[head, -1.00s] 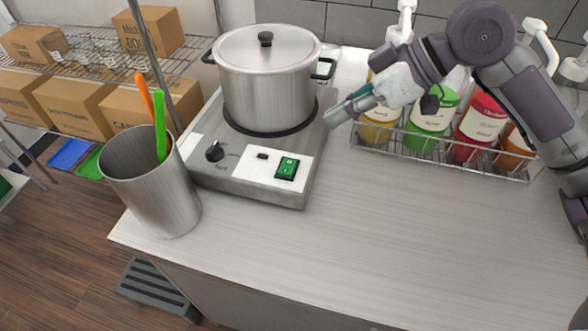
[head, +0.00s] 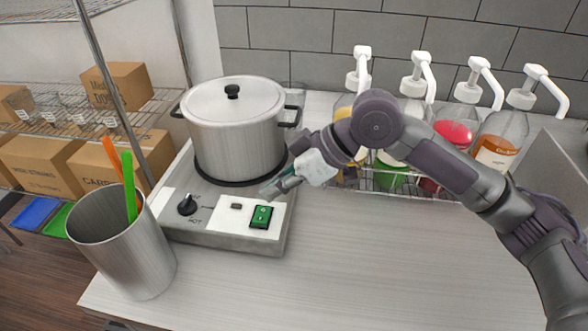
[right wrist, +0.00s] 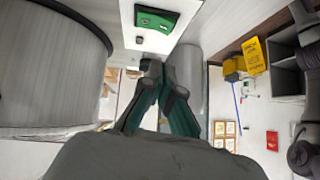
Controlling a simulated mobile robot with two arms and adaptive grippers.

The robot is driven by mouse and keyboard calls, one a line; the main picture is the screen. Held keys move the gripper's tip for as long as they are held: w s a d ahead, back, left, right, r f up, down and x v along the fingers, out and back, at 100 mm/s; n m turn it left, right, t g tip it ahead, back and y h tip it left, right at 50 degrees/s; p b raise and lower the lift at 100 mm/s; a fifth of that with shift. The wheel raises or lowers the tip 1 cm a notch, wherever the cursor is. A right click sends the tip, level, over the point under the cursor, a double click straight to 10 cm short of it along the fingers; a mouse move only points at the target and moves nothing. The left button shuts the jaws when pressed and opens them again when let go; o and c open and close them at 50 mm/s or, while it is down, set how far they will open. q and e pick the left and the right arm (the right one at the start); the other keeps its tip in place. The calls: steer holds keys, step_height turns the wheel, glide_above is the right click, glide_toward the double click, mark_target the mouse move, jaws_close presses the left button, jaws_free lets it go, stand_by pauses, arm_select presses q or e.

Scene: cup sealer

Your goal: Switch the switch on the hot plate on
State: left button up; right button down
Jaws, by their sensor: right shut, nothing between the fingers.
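The hot plate (head: 225,238) stands on the counter with a green rocker switch (head: 261,216) on its white front panel. The switch also shows near the top of the right wrist view (right wrist: 156,18). A black knob (head: 187,205) sits to the left of the switch. My right gripper (head: 268,192) is shut and empty. Its fingertips are just above and behind the switch, close to it; I cannot tell if they touch the panel. In the right wrist view the fingertips (right wrist: 162,70) are together, apart from the switch in the picture. My left gripper is not in view.
A lidded steel pot (head: 235,125) stands on the hot plate, close to my right gripper. A steel container (head: 125,245) with orange and green utensils stands at the left. Pump bottles (head: 500,140) in a wire rack are behind my right arm. The counter's front right is clear.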

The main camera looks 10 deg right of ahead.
mark_target(255, 214)
steer(key=f, duration=0.1)
steer(key=a+f, duration=0.1)
steer(key=f, duration=0.2)
steer(key=shift+a+p, duration=0.35)
steer(key=shift+p, duration=0.05)
steer(key=shift+s+d+f, duration=0.1)
steer(key=shift+f, duration=0.65)
steer(key=shift+s+f, duration=0.15)
steer(key=shift+f, duration=0.1)
steer(key=shift+w+d+r+p, duration=0.15)
steer(key=shift+w+r+p, duration=0.2)
steer(key=shift+w+p, duration=0.4)
